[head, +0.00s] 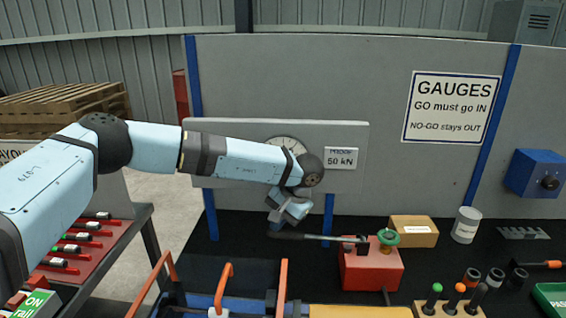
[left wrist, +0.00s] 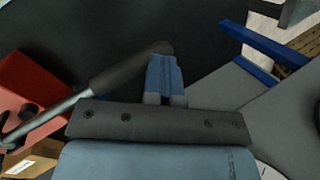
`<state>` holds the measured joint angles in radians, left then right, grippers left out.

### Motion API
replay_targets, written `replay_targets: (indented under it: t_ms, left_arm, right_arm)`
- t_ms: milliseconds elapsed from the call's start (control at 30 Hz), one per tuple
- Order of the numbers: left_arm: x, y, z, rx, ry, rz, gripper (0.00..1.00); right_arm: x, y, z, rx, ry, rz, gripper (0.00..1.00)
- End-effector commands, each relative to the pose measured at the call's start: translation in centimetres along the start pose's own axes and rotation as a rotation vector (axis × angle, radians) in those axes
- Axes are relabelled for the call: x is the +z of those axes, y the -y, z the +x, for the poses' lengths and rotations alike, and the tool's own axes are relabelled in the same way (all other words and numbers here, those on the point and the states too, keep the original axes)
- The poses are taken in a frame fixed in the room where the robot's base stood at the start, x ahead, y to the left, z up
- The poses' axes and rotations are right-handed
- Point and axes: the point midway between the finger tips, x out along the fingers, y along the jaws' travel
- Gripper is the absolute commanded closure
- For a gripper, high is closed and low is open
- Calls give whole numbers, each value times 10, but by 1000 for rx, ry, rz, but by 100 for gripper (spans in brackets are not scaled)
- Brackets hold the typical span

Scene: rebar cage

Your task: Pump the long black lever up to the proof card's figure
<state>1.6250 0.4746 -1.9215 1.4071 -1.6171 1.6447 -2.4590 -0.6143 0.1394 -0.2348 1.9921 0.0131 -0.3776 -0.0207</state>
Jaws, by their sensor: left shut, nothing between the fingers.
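The red hand pump (head: 371,268) stands on the black bench. Its long lever (head: 287,235) points left, nearly level, with a black grip at its far end. My left gripper (head: 277,222) is at the grip end, shut and empty. In the left wrist view the shut fingers (left wrist: 162,72) overlap the end of the black grip (left wrist: 128,71); I cannot tell whether they touch it. The proof card (head: 341,158) reads 50 kN. The round dial (head: 286,145) beside it is partly hidden by my arm, and its reading is unclear. My right gripper is out of view.
A green handwheel (head: 388,238) sits on the pump. A cardboard box (head: 414,231) and a white tin (head: 466,225) stand behind and to the right. Colour-topped gauges (head: 455,297) are at front right. Orange handles (head: 222,287) rise at the front edge. The panel is close behind my arm.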

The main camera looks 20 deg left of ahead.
Motion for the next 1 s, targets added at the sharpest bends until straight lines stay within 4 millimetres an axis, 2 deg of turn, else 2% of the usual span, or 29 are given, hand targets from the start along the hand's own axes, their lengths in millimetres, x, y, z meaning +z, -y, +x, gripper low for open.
replay_targets:
  t_ms: [400, 567, 733, 1000]
  left_arm:
    - [-2, -4, 13, 0, 0, 1, 100]
    - [-2, -4, 12, 0, -1, 0, 100]
    - [-1, -2, -3, 0, -1, 0, 100]
    - [2, 3, -41, 0, -1, 1, 100]
  right_arm:
    - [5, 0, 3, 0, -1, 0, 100]
    - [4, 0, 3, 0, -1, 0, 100]
    - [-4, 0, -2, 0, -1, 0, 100]
    - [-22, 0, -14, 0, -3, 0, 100]
